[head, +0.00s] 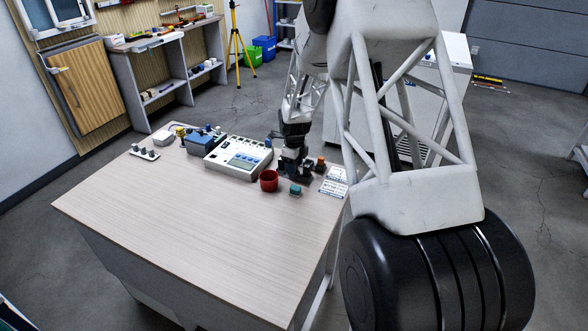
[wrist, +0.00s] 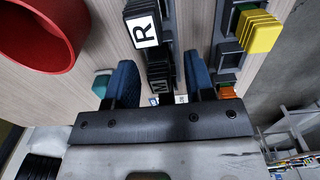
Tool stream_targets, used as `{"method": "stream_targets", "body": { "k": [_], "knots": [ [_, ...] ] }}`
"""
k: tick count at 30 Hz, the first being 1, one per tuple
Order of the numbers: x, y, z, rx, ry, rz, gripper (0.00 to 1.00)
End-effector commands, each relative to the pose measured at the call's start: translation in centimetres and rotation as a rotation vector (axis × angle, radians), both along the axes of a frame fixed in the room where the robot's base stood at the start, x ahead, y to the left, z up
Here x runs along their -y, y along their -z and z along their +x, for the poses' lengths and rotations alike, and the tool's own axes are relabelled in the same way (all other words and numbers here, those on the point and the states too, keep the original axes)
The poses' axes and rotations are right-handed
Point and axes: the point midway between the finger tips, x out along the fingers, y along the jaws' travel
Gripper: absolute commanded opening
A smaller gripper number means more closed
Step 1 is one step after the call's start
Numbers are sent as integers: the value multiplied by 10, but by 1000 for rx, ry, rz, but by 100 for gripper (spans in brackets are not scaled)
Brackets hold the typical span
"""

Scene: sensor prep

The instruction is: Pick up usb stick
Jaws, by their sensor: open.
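I cannot pick out a usb stick for certain in either view. My gripper (wrist: 160,80) is open in the wrist view, with its two blue fingers apart. A dark piece with an "M" label (wrist: 160,89) shows between the fingers, with no clear contact.
A red cup (head: 268,180) and a teal piece (head: 295,189) stand close by on the table (head: 190,220). An orange-topped piece (head: 320,163) and label cards (head: 334,188) are to the right. A meter box (head: 238,158) stands left. The table's front is clear. A yellow piece (wrist: 259,32) sits right.

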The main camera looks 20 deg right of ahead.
Motion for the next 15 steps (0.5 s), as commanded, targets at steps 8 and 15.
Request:
{"method": "stream_targets", "body": {
  "k": [8,15],
  "knots": [
    [0,0,0,0,0,0,40],
    [0,0,0,0,0,0,3]
  ]
}}
